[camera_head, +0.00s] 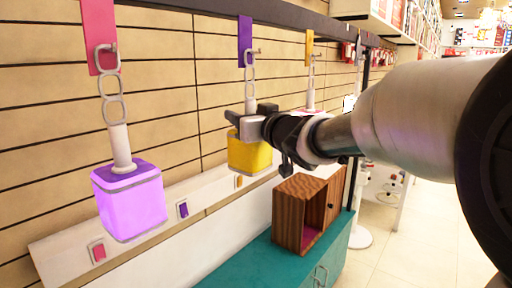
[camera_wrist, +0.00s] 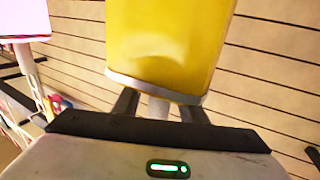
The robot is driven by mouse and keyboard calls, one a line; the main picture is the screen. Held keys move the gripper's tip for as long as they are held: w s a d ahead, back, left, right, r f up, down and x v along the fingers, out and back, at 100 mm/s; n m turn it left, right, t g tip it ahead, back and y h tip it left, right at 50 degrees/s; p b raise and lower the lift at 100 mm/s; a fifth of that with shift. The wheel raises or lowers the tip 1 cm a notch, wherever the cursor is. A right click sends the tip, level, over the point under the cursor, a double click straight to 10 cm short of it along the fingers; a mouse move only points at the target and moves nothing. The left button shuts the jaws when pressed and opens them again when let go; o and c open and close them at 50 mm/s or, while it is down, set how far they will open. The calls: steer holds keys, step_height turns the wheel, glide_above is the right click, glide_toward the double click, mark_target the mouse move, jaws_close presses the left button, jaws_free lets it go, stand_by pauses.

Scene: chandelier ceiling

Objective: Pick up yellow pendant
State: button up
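The yellow pendant (camera_head: 249,155) is a rounded yellow block under a white stem and chain, hanging from a hook on the purple tag (camera_head: 245,42). In the wrist view the yellow pendant (camera_wrist: 165,45) fills the top middle, with its pale rim facing my gripper. My gripper (camera_head: 250,122) is at the stem just above the yellow block. In the wrist view my gripper (camera_wrist: 160,106) has one dark finger on each side of the white stem (camera_wrist: 158,107), with small gaps visible. The fingertips are hidden behind the yellow block.
A glowing purple pendant (camera_head: 129,200) hangs at left from a pink tag (camera_head: 98,36). Another pendant (camera_head: 311,98) hangs behind, under a yellow tag (camera_head: 309,48). A wooden box (camera_head: 290,213) stands on a teal cabinet (camera_head: 262,262) below. A slatted wall (camera_head: 160,80) is behind.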

jaws_close()
stand_by(1.1)
steer(key=shift+r, duration=0.1)
